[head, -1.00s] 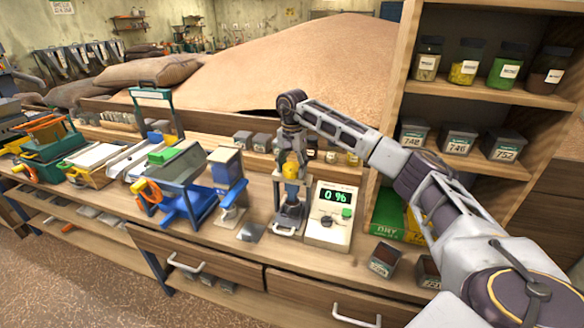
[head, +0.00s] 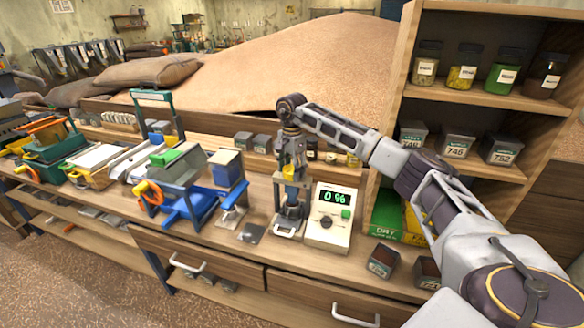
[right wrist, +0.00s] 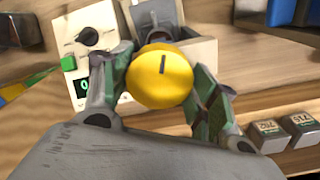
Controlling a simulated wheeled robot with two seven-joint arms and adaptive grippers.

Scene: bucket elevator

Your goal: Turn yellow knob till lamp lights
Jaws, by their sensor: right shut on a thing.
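The yellow knob (right wrist: 160,77) is a round disc with a dark line on its face, in the middle of the right wrist view. My right gripper (right wrist: 158,82) has its two fingers on either side of it and is shut on it. In the head view the yellow knob (head: 290,173) is partly covered by my right gripper (head: 290,165), which comes down from above. The knob tops a small grey device. Beside it stands a cream meter box (head: 328,238) with a green display reading 0 %, a dark dial and a green button. I make out no lit lamp. My left gripper is not in view.
A blue machine with an orange handwheel (head: 150,194) stands to the left on the wooden bench. Small labelled tins (head: 383,261) lie at the front right. A shelf (head: 490,95) with jars rises at the right. A grain heap lies behind.

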